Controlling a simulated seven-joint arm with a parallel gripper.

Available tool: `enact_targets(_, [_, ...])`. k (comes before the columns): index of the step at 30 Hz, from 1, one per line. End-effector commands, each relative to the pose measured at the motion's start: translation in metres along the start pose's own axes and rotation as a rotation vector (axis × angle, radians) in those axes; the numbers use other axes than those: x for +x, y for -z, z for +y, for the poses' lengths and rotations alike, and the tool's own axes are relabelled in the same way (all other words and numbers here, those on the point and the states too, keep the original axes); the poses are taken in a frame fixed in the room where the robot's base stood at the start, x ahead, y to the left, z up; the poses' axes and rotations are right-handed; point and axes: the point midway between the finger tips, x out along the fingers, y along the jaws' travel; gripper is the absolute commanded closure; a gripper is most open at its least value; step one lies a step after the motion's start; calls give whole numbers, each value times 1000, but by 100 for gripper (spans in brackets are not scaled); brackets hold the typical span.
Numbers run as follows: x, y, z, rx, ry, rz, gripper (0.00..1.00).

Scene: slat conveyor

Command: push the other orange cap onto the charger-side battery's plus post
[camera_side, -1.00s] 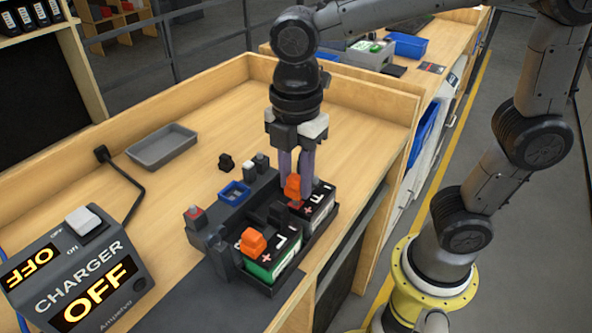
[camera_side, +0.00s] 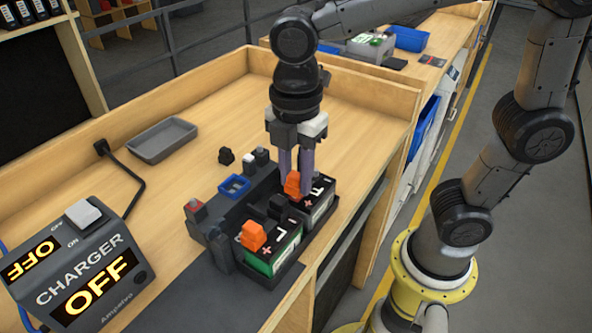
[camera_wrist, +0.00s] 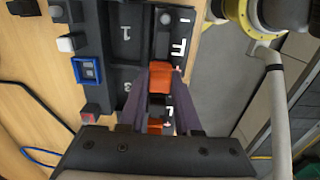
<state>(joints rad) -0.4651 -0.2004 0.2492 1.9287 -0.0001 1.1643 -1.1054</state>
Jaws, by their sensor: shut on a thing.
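My gripper (camera_side: 294,185) is shut on an orange cap (camera_side: 292,182), low over the far battery (camera_side: 320,199), the one farther from the charger. In the wrist view the held cap (camera_wrist: 160,76) sits between the fingertips at that battery. Whether it is fully down on the post I cannot tell. A second orange cap (camera_side: 252,236) stands on the near battery (camera_side: 271,258), the one on the charger side, beside its red plus mark. In the wrist view this cap (camera_wrist: 155,126) is partly hidden between my fingers. Both batteries sit in a dark dock (camera_side: 213,240).
The charger (camera_side: 82,265) at left reads OFF. A grey tray (camera_side: 161,142), a small black piece (camera_side: 226,156) and a blue frame (camera_side: 234,186) on the dock lie left of my gripper.

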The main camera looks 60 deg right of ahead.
Motion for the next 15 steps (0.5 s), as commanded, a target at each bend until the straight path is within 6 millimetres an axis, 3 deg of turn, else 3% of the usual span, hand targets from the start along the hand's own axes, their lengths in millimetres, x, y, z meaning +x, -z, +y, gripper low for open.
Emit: enact_targets(15, [12, 0, 0, 0, 0, 0, 100])
